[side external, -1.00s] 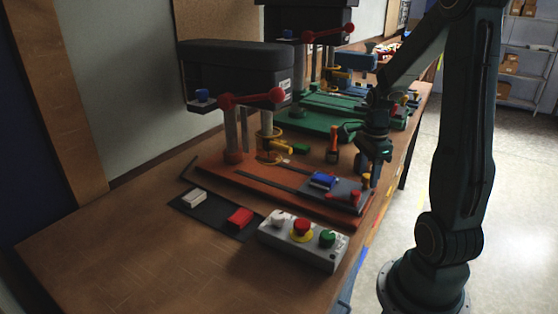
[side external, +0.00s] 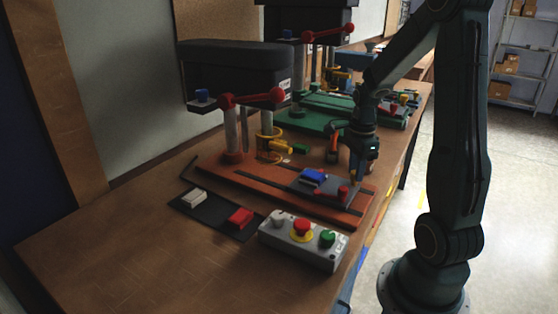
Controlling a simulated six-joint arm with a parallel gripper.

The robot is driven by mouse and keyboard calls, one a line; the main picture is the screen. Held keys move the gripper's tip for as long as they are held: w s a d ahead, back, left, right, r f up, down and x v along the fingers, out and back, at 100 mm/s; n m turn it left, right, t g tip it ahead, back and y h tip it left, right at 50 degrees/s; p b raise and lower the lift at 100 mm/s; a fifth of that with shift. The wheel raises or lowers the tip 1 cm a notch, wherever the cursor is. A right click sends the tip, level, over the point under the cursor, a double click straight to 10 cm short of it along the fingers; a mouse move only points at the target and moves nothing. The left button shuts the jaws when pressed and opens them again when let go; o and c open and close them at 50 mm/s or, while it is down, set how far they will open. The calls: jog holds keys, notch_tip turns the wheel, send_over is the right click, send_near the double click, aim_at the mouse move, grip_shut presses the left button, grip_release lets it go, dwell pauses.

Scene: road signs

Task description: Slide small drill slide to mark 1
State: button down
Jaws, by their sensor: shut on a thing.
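The drill slide is a dark grey plate (side external: 327,190) on dark rails across the orange-red base (side external: 250,178) of the nearer drill. It carries a blue block (side external: 313,176), a red knob (side external: 342,192) and a small orange-yellow handle (side external: 353,177) at its right end. My gripper (side external: 357,176) points down at that handle and is shut on it; the fingertips are small and partly dark against the plate. The slide stands on the right part of the rails, away from the drill column. I cannot read any mark numbers.
A grey button box (side external: 302,242) stands in front of the base. A black tray (side external: 213,217) with a white block (side external: 194,195) and a red block (side external: 240,216) lies front left. A green-based drill (side external: 310,117) stands behind. The table's front left is clear.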

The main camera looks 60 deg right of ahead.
jog(key=w, duration=1.3)
jog(key=shift+w, duration=0.2)
jog(key=c, duration=1.1)
grip_release()
jog(key=shift+c, duration=0.2)
jog(key=shift+s, duration=0.1)
